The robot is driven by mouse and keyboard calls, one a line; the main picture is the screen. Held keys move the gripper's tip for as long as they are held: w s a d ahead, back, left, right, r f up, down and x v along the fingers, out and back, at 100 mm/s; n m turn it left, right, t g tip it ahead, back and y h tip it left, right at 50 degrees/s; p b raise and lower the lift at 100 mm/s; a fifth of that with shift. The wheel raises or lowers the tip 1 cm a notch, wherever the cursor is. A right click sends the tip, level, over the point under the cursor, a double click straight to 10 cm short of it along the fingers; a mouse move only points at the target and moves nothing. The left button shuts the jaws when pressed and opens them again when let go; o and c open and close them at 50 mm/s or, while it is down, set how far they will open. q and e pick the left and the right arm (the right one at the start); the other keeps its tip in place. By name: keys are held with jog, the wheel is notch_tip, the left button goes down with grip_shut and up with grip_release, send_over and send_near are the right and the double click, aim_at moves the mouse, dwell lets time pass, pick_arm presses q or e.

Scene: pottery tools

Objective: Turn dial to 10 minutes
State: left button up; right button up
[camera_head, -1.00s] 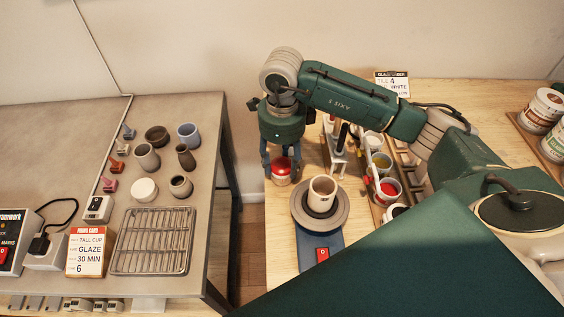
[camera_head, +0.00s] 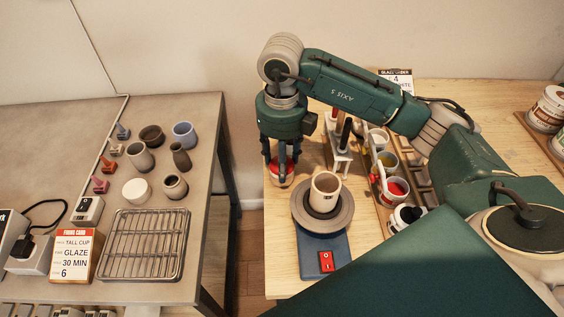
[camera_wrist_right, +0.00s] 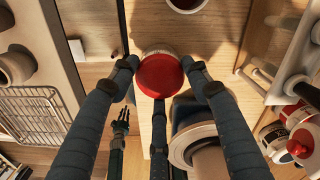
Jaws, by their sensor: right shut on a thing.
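A round red dial (camera_head: 281,171) with a pale, ridged base stands on the right wooden table, left of the pottery wheel. In the right wrist view the red dial (camera_wrist_right: 159,76) sits between my fingertips. My right gripper (camera_head: 281,160) reaches down over it from above. In the right wrist view the fingers of the right gripper (camera_wrist_right: 166,72) touch opposite sides of the dial and are shut on it. No minute marks or pointer can be read, so its setting cannot be told.
A turntable (camera_head: 335,222) with a beige cup (camera_head: 325,186) stands close to the right of the dial. A tool rack (camera_head: 338,155) and paint pots (camera_head: 392,189) are farther right. A gap separates this table from the grey table (camera_head: 212,150) on the left.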

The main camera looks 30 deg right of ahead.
jog(key=shift+m, duration=0.6)
jog(key=o, duration=1.2)
notch_tip(320, 180, up, 12)
jog(key=shift+a, duration=0.1)
